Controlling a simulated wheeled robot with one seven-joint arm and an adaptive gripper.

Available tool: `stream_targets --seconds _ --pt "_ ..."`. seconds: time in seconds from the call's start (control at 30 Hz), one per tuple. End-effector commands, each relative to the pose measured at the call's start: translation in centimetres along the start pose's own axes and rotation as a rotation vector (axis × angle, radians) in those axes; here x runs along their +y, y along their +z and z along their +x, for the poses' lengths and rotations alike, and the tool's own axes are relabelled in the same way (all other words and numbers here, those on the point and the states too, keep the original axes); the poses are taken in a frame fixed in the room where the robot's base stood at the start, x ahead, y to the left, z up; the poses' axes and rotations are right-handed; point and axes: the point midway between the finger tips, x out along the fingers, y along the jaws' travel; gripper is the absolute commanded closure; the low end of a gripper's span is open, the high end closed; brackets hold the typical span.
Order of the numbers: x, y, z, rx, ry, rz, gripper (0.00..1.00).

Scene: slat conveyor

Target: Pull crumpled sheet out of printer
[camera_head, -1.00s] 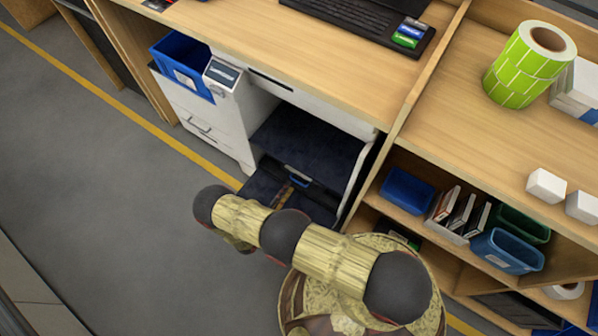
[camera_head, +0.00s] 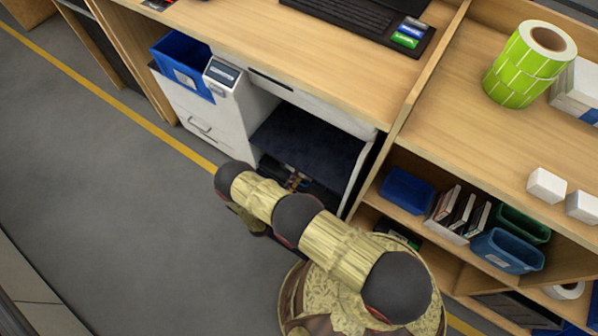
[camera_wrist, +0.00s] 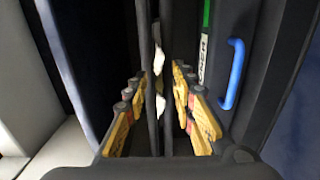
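The printer (camera_head: 252,98) is a white unit under the wooden counter, with a dark opening on its right. My gripper (camera_wrist: 160,108) is in that opening in the wrist view, its yellow fingers apart on both sides of a slot between dark bars. Small pale, ragged bits of the crumpled sheet (camera_wrist: 158,62) show in the slot, between the fingers. Most of the sheet is hidden, and I cannot tell whether a finger touches it. A blue handle (camera_wrist: 233,74) is right of the fingers. In the head view my arm partly covers the lower opening.
Wooden shelves with bins (camera_head: 408,190) stand right of the printer. A blue bin (camera_head: 182,72) sits at its upper left. The counter holds a keyboard and a green label roll (camera_head: 530,70). The grey floor (camera_head: 90,190) at left is clear.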

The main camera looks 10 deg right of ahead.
Motion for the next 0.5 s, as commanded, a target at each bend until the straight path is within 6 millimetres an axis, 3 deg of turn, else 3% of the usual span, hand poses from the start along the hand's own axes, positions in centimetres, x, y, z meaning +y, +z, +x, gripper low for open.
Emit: stream_targets --seconds 0.5 --pt "0.00 0.00 -0.02 0.000 0.000 0.000 0.87"
